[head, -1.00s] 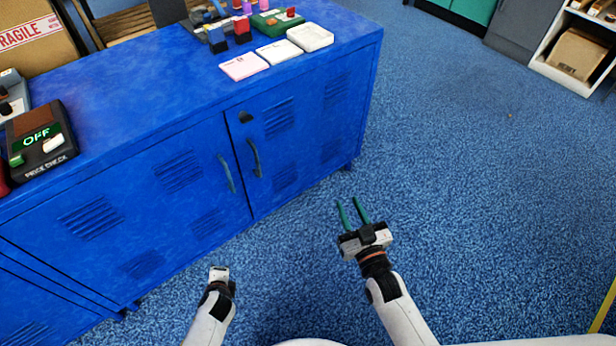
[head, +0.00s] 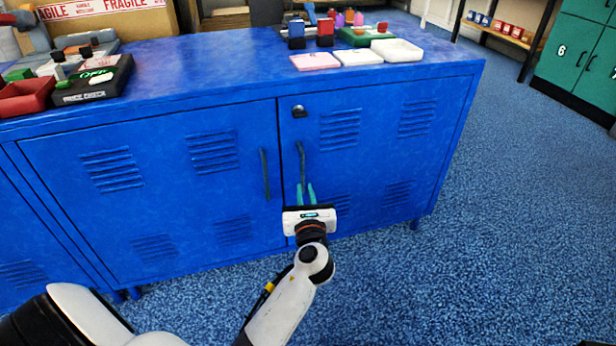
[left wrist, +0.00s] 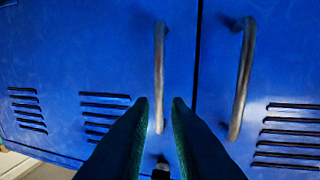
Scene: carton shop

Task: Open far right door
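A blue metal cabinet (head: 200,70) has a right-hand door (head: 375,165) with slotted vents, a lock (head: 299,111) and an upright bar handle (head: 301,165). The door is closed. My left gripper (head: 306,190) is open, its teal fingers pointing at the lower part of that handle. In the left wrist view, which looks upside down, the handle (left wrist: 159,75) lies in line with the gap between the fingertips (left wrist: 158,105). I cannot tell whether the fingers touch or surround it. My right gripper is not in view.
The neighbouring door's handle (head: 265,173) is close on the left and also shows in the left wrist view (left wrist: 240,80). Cards, blocks and a price-check device (head: 95,85) lie on the cabinet top. Blue carpet (head: 480,250) is clear at the right. Green lockers (head: 585,60) stand far right.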

